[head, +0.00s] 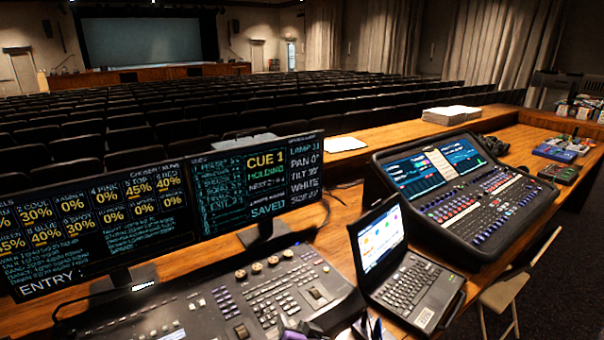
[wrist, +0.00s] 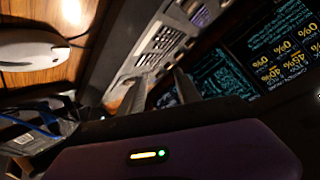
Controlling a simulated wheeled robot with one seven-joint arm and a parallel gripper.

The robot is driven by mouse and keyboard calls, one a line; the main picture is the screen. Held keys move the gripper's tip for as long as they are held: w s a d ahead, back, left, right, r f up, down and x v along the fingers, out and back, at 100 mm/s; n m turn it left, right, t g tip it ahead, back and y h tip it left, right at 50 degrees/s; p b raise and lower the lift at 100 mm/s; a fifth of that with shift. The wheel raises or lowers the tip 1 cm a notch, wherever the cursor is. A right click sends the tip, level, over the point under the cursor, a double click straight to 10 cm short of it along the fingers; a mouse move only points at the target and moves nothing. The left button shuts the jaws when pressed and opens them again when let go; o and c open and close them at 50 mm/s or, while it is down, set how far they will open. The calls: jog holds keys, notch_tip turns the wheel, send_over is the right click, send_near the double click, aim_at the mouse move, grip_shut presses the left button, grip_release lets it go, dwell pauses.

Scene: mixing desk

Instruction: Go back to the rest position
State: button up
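In the wrist view my gripper (wrist: 160,92) shows two grey fingers standing apart, with nothing seen between them. Part of the lighting console (wrist: 165,45) lies beyond the fingers, tilted in this view. In the head view a bit of purple, which may be part of my arm, shows at the bottom edge over the lighting console (head: 235,300). The fingers cannot be made out clearly there. I see no object held.
Two monitors (head: 100,225) (head: 255,185) stand behind the console. A laptop (head: 405,270) and a sound mixer (head: 465,195) are to the right. A white mouse (wrist: 32,50) lies on the wooden desk in the wrist view. A folding chair (head: 510,290) stands at right.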

jog(key=s+d+r+t+h+b, duration=0.1)
jog(key=s+d, duration=0.6)
jog(key=s, duration=0.8)
jog(key=s+d+r+n+t+h+b, duration=0.1)
jog(key=s+d, duration=0.6)
jog(key=s, duration=0.9)
jog(key=s+d+r+n+t+h+b, duration=0.1)
jog(key=s+d, duration=0.7)
jog(key=s, duration=0.8)
jog(key=shift+r+h+b, duration=0.45)
jog(key=shift+r+h, duration=0.05)
